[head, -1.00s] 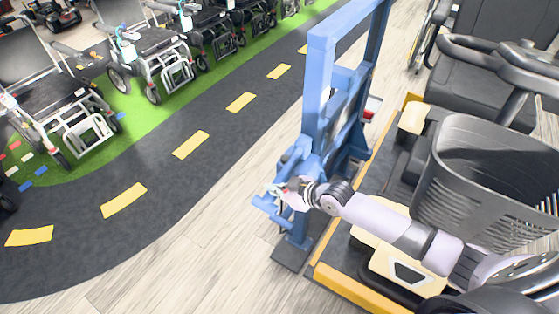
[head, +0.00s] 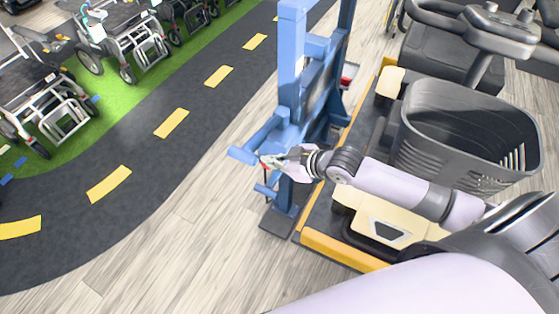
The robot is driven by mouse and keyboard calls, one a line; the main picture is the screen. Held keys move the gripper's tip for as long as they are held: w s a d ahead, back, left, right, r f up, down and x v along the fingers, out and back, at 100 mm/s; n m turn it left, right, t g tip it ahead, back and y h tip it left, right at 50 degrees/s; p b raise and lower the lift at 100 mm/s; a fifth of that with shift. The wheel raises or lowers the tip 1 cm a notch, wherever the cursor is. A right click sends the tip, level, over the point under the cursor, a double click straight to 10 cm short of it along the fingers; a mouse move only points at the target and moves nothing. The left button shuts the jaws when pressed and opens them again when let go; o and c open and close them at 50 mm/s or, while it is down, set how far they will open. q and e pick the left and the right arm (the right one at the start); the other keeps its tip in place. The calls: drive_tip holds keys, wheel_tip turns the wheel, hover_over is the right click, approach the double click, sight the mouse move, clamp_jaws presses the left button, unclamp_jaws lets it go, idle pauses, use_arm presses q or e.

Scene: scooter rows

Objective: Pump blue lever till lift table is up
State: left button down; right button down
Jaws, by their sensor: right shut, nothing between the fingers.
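The blue lever (head: 243,154) sticks out to the left from the blue lift frame (head: 291,65). The lift table is the dark platform with a yellow edge (head: 342,249); a mobility scooter stands on it, and it looks low, near the floor. My right gripper (head: 266,163) is at the lever, just below and right of its outer end. Its fingers are shut with nothing between them. Whether they touch the lever I cannot tell. A shorter blue stub (head: 266,190) shows below the gripper. My left gripper is not in view.
The scooter's dark basket (head: 465,130) stands close above my right forearm. Wheelchairs (head: 120,35) line the green strip at upper left. The wooden floor (head: 195,225) left of the lift is clear, beside a dark lane with yellow dashes.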

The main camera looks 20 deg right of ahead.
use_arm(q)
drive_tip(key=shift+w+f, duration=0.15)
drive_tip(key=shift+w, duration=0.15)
use_arm(e)
drive_tip(key=v, duration=0.3)
drive_tip(key=shift+a+r, duration=0.1)
drive_tip(key=shift+a, duration=0.15)
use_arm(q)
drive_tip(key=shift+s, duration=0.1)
